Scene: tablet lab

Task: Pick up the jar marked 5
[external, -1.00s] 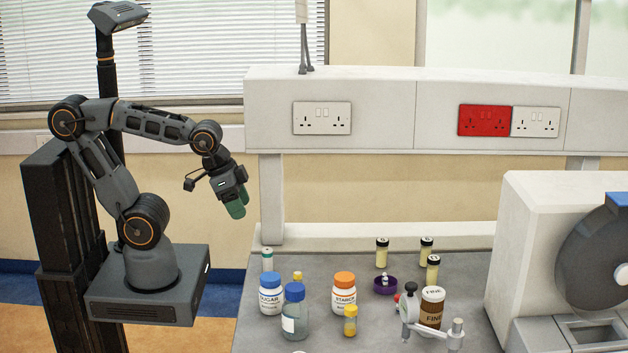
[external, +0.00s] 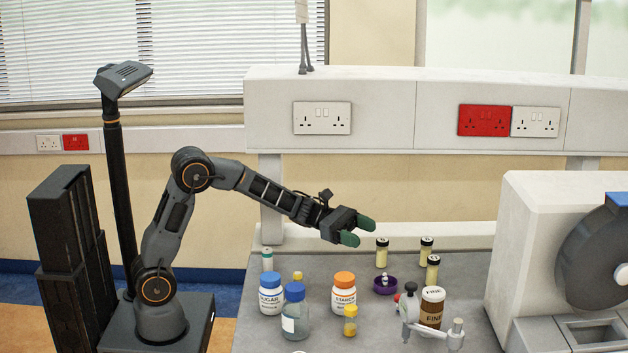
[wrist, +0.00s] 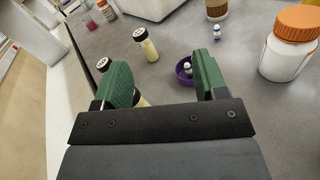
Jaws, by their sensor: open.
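Three small cream jars with black, marked caps stand at the back of the grey bench; I cannot read which mark is 5. One is the left jar (external: 382,257), one the back right jar (external: 426,249), one the front right jar (external: 433,269). In the wrist view the nearest jar (wrist: 103,65) is partly hidden by the left finger. My gripper (external: 357,230) is open and empty, above the bench and left of the jars. In the wrist view, my gripper (wrist: 162,66) has its fingers apart.
A purple dish (external: 377,289) sits in front of the left jar. White bottles with blue (external: 271,303) and orange (external: 344,301) caps, a brown bottle (external: 430,314) and a metal stand (external: 412,318) crowd the front. A large white machine (external: 535,240) stands at right.

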